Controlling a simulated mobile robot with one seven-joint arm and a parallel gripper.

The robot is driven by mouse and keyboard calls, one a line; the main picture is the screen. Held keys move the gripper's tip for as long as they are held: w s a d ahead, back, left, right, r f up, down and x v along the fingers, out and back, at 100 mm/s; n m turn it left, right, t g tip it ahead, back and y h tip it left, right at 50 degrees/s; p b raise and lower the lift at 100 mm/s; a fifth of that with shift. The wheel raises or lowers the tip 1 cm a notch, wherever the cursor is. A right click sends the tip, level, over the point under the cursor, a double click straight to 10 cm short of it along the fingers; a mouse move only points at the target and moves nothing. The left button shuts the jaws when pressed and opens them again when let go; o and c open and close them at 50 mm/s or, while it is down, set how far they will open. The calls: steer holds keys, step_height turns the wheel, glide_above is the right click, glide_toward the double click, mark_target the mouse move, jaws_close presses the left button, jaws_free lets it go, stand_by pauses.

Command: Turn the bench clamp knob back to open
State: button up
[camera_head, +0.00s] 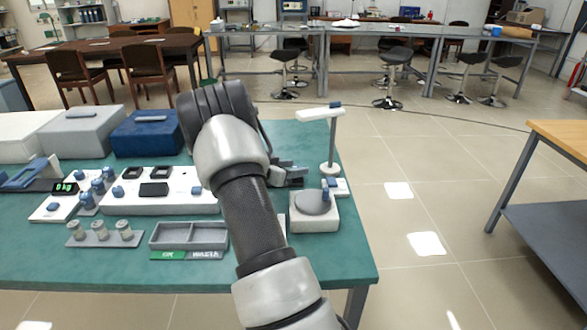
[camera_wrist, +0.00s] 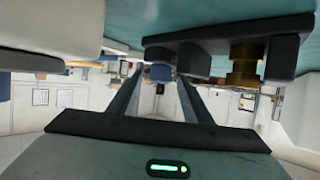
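In the wrist view, a dark clamp bar (camera_wrist: 215,40) runs along the edge of the teal table at the top of the picture. A blue knob (camera_wrist: 160,73) sits at its left end, and a brass cylinder (camera_wrist: 245,64) is at its right. My gripper (camera_wrist: 160,80) points at the blue knob, with its two dark fingers apart and the knob between their tips in the picture. Gaps show beside the knob; I cannot tell whether a finger touches it. In the head view, my arm hides most of the gripper and the clamp.
The teal bench (camera_head: 330,250) holds a white stand (camera_head: 329,168), a white unit with a grey disc (camera_head: 315,222), a grey tray (camera_head: 190,227) and a rack of jars (camera_head: 104,238). Grey and blue boxes (camera_head: 148,132) stand at the back left.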

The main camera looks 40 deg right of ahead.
steer(key=p+v, duration=0.3)
steer(key=v, duration=1.4)
steer(key=shift+a+r, duration=0.2)
